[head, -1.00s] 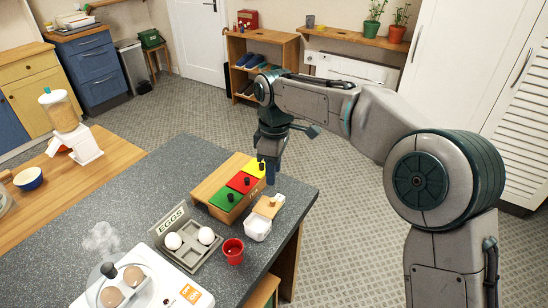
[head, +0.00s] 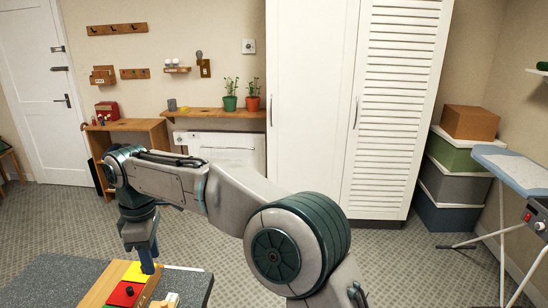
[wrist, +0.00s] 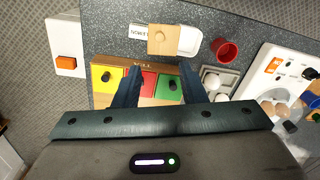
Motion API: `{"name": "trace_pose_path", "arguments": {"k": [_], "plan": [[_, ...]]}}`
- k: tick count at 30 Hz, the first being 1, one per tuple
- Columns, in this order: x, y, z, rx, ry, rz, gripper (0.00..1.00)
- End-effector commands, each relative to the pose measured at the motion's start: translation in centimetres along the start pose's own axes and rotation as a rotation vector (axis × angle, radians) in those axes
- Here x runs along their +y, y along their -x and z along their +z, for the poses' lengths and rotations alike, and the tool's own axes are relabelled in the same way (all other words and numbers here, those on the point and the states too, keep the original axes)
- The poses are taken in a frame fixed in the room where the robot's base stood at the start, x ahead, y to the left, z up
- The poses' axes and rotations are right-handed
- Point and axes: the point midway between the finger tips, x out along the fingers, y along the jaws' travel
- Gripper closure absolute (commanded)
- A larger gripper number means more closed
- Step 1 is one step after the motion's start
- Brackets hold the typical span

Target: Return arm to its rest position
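My gripper (head: 148,256) hangs pointing down from my bent arm, over the table's far end. The wrist view shows its two fingers (wrist: 160,70) apart with nothing held between them. Below them is a wooden box with yellow (wrist: 106,78), red (wrist: 148,84) and green (wrist: 168,88) knobbed lids.
A tall white wardrobe (head: 310,90) and an ironing board (head: 515,168) stand beyond open floor.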

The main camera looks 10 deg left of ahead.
Motion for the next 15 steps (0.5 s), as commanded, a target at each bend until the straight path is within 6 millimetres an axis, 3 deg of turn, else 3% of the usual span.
{"name": "trace_pose_path", "arguments": {"k": [5,11,15], "plan": [[-0.1,1.7,5.6,-0.02,-0.163,0.054,0.63],[-1.7,3.2,15.2,-0.033,-0.469,0.127,0.63],[-4.1,3.7,21.8,-0.025,-0.701,0.173,0.63]]}}
